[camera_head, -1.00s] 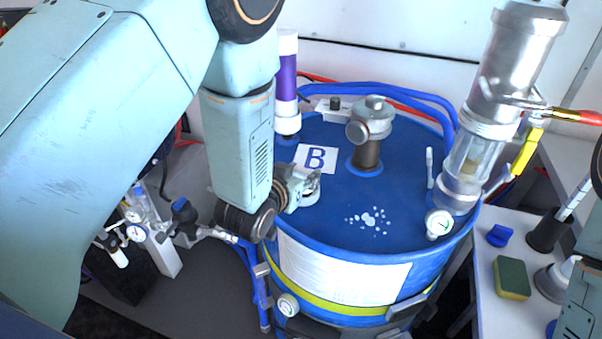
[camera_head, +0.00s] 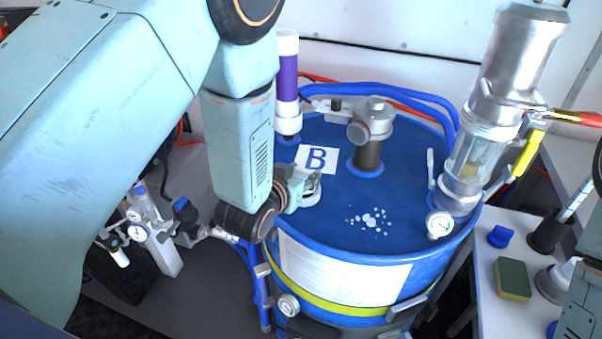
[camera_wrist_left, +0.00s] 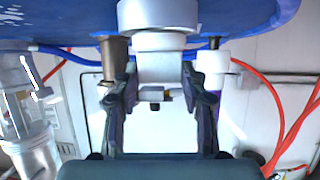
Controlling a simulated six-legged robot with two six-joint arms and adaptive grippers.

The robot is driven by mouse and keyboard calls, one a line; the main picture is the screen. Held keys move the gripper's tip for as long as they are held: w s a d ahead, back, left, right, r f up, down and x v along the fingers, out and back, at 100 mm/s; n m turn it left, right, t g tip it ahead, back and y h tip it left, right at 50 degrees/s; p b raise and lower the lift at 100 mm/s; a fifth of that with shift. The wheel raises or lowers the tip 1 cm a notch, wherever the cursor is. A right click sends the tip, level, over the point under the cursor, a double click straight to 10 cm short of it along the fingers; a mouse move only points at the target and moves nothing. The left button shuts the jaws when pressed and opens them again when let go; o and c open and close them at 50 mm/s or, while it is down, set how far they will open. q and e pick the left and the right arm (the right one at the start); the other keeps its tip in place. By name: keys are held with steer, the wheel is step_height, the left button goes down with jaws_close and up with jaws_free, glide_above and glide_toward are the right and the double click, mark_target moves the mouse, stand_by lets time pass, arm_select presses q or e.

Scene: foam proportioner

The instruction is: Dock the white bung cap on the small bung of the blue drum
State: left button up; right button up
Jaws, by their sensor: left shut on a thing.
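The blue drum (camera_head: 400,200) stands upright in the middle of the head view. My left gripper (camera_head: 302,188) is low over the left part of its lid, shut on the white bung cap (camera_head: 313,194). In the left wrist view the white bung cap (camera_wrist_left: 158,42) sits between the two fingers of the left gripper (camera_wrist_left: 163,92), its wide end towards the blue lid (camera_wrist_left: 60,20). I cannot tell whether the cap touches the lid. The small bung is not visible; the cap and gripper may cover it. My right gripper is out of view.
A purple-and-white tube (camera_head: 287,85) stands behind my left gripper. A brown and metal fitting (camera_head: 368,150) rises from the lid's back. A tall metal unit with a clear cylinder (camera_head: 472,160) stands at the lid's right. A side table (camera_head: 505,318) holds a sponge (camera_head: 513,278).

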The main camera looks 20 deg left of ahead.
arm_select(q)
steer(key=shift+f+b, duration=0.45)
steer(key=shift+f, duration=0.2)
steer(key=o, duration=0.9)
steer(key=shift+c, duration=0.2)
steer(key=shift+p+v, duration=1.3)
steer(key=shift+v, duration=1.5)
steer(key=p+v, duration=0.1)
steer(key=v, duration=0.4)
steer(key=shift+s+r+p, duration=0.1)
steer(key=shift+s+p, duration=0.1)
steer(key=shift+p, duration=0.15)
